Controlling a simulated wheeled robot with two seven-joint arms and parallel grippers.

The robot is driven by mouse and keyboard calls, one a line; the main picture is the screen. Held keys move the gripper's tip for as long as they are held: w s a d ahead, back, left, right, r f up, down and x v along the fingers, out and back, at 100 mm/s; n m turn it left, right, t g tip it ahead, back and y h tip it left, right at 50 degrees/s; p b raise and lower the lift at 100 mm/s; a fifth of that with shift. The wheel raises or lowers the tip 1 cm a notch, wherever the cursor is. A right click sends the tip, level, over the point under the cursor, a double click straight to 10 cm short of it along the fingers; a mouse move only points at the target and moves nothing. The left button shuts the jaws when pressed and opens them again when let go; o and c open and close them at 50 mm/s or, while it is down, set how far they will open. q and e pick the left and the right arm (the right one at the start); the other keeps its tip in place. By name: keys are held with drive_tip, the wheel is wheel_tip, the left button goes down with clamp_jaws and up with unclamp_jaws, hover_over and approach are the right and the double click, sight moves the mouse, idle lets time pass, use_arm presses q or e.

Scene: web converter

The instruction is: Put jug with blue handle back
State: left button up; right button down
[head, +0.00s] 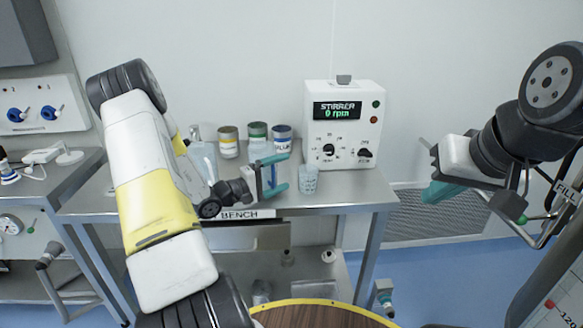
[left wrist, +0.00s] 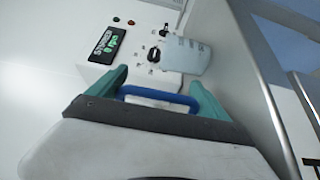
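My left gripper (head: 275,174) is over the bench, its teal fingers wide apart. In the left wrist view (left wrist: 158,85) a blue handle (left wrist: 160,97) spans the gap between the fingers; whether they touch it I cannot tell. A clear, marked vessel (head: 308,179) stands on the bench just right of the gripper, in front of the stirrer. It also shows beyond the fingers in the left wrist view (left wrist: 185,55); whether the blue handle belongs to it is unclear. My right gripper (head: 435,170) is off to the right, away from the bench, its opening unclear.
The stirrer box (head: 344,125) reads 0 rpm at the bench's back right. Several cans, including a yellow-banded one (head: 229,142), and glassware (head: 203,152) stand left of it. The bench front (head: 340,197) is bare at right. A round wooden top (head: 320,316) is nearest me.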

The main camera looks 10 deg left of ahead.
use_arm(q)
drive_tip(key=shift+o, duration=1)
drive_tip(key=shift+s+a+r, duration=0.1)
drive_tip(key=shift+s+a, duration=0.1)
drive_tip(key=v, duration=1.1)
drive_tip(key=s+d+r+m+g+y, duration=0.1)
drive_tip(key=s+d+r+m+g, duration=0.3)
drive_tip(key=s+d+r+g, duration=0.25)
drive_tip(key=s+d+r+m+g+y, duration=0.1)
drive_tip(key=s+d+r+m+g, duration=0.35)
drive_tip(key=s+d, duration=0.4)
drive_tip(key=s+a+r+m+t+y, duration=0.1)
drive_tip(key=s+r+t+y, duration=0.3)
drive_tip(key=s+r+y, duration=0.2)
wheel_tip(320, 180, up, 2)
drive_tip(key=shift+s+a+r+y, duration=0.1)
drive_tip(key=shift+s+a+y, duration=0.25)
drive_tip(key=shift+y, duration=0.65)
